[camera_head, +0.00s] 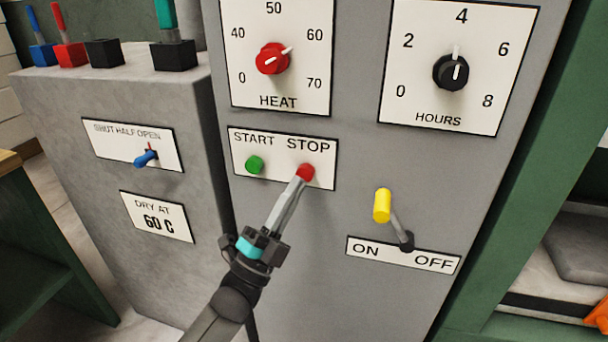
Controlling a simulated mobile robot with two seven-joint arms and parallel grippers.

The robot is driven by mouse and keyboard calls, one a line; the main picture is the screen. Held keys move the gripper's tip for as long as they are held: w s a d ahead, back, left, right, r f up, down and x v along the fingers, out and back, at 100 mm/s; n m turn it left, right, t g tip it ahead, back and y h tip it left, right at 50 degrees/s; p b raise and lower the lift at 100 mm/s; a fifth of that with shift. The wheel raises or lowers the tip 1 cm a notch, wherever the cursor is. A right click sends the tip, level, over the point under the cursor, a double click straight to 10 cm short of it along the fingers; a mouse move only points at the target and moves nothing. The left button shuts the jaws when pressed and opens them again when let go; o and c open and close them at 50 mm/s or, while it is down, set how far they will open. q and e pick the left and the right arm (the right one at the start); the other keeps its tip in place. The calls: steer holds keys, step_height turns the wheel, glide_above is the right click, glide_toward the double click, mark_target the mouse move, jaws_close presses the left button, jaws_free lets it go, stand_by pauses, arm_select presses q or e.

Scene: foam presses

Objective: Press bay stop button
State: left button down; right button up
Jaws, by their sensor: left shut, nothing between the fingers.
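The red stop button (306,172) sits under the word STOP on a white START/STOP plate (281,182) on the grey cabinet front. My left gripper (301,182) is shut and empty. Its fingertips are at the lower edge of the red button and overlap it in the picture; I cannot tell whether they touch or press it. The green start button (254,165) is to the left on the same plate and is uncovered. My right gripper is not in view.
Above are the red HEAT knob (272,59) and the black HOURS knob (451,72). A yellow-tipped ON/OFF lever (383,205) sticks out to the right of my gripper. A grey block (100,150) with a small blue lever (146,159) stands at left.

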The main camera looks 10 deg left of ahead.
arm_select(q)
steer(key=shift+w, duration=0.1)
stand_by(0.5)
steer(key=shift+w, duration=0.35)
steer(key=shift+w+b, duration=0.5)
steer(key=shift+w, duration=0.05)
stand_by(0.7)
steer(key=shift+s, duration=0.1)
steer(key=shift+s+p, duration=0.6)
steer(key=shift+s, duration=0.3)
